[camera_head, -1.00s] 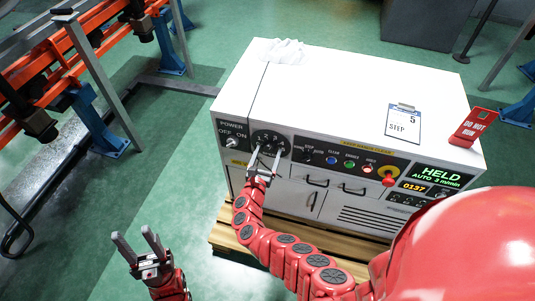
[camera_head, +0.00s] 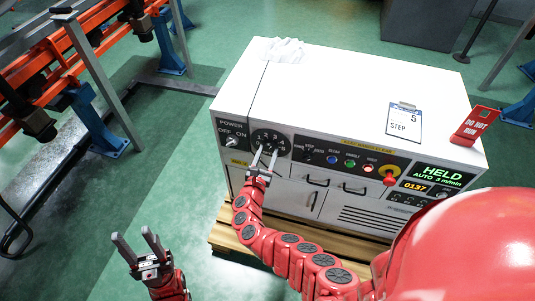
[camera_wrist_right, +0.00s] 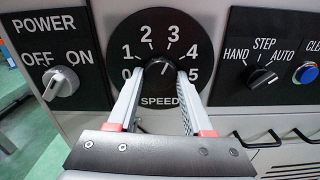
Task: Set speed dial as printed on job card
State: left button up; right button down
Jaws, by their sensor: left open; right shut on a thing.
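The speed dial (camera_wrist_right: 198,48) is a black disc marked 0 to 5 on the front panel of the white cabinet; it also shows in the head view (camera_head: 284,140). My right gripper (camera_wrist_right: 165,68) is shut on the dial's central knob (camera_wrist_right: 160,67), one finger on each side. The fingers partly hide the knob, so its exact setting is hard to read. The job card (camera_head: 404,122) lies clipped on the cabinet top and reads 5 and STEP. My left gripper (camera_head: 134,238) is open and empty, low at the left, away from the cabinet.
The power switch (camera_wrist_right: 60,82) is left of the dial. The mode selector (camera_wrist_right: 262,77), HAND, STEP, AUTO, is to its right. A green display (camera_head: 438,174) reads HELD, AUTO 3 m/min. A red emergency button (camera_head: 389,179) and red DO NOT RUN sign (camera_head: 473,127) are further right.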

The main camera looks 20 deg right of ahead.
jog(key=shift+f+m+b, duration=0.25)
jog(key=shift+m+b, duration=0.4)
jog(key=shift+m, duration=0.05)
jog(key=m+b, duration=1.1)
jog(key=b, duration=0.1)
jog(key=shift+a+r, duration=0.1)
jog(key=shift+r+m+b, duration=0.25)
jog(key=shift+m+b, duration=0.95)
jog(key=shift+b, duration=0.05)
jog(key=shift+c, duration=1.6)
grip_release()
jog(key=p+v, duration=0.1)
jog(key=v, duration=1.6)
